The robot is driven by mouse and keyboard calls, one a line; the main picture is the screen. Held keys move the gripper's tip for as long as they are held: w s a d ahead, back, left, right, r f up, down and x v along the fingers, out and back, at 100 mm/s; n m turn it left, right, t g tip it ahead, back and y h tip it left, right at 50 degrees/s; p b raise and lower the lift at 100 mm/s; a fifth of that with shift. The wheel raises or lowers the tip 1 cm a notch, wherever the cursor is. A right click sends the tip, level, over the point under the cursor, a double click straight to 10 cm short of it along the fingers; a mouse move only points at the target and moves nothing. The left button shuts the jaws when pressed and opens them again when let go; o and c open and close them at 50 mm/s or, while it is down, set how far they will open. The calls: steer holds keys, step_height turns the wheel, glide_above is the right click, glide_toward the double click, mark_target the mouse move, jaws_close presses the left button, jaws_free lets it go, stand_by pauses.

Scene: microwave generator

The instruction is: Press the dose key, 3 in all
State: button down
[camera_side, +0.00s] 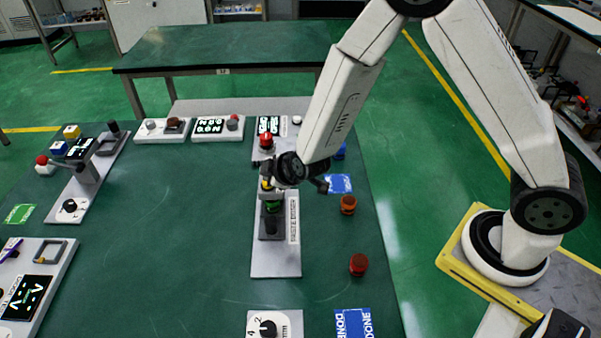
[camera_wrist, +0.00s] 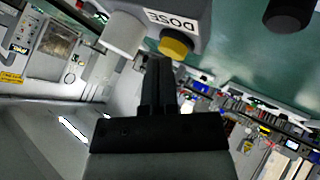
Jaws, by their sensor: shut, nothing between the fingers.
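The dose key (camera_wrist: 176,44) is a yellow round button on a grey housing (camera_wrist: 192,14), beside a white DOSE label (camera_wrist: 172,20) in the wrist view. My gripper (camera_wrist: 158,62) is shut and empty. Its fingertips point at the key and appear very close to its lower left edge; I cannot tell whether they touch. In the side view my gripper (camera_side: 270,184) is over the doser unit on a light grey plate (camera_side: 276,263). A bit of yellow and a green part show there, but my wrist hides most of the unit's top.
Two reddish jars (camera_side: 348,205) (camera_side: 358,264) stand right of the plate. A blue card (camera_side: 338,184) lies near the upper jar. A red-topped device (camera_side: 265,142) stands behind my gripper. A dial plate (camera_side: 268,327) lies in front. The table's left middle is clear.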

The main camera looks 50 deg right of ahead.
steer(key=shift+f, duration=0.15)
stand_by(0.6)
steer(key=shift+r, duration=1)
steer(key=shift+r, duration=0.1)
steer(key=shift+r, duration=2.4)
steer(key=s+d+r+m+g, duration=0.1)
steer(key=s+d+m+g, duration=0.2)
steer(key=s, duration=0.6)
steer(key=s+d+r+m+g, duration=0.1)
steer(key=s+d+m+g, duration=0.2)
steer(key=s, duration=0.6)
steer(key=d+m, duration=0.2)
steer(key=d, duration=0.1)
steer(key=shift+r+g, duration=0.15)
steer(key=shift+g, duration=0.15)
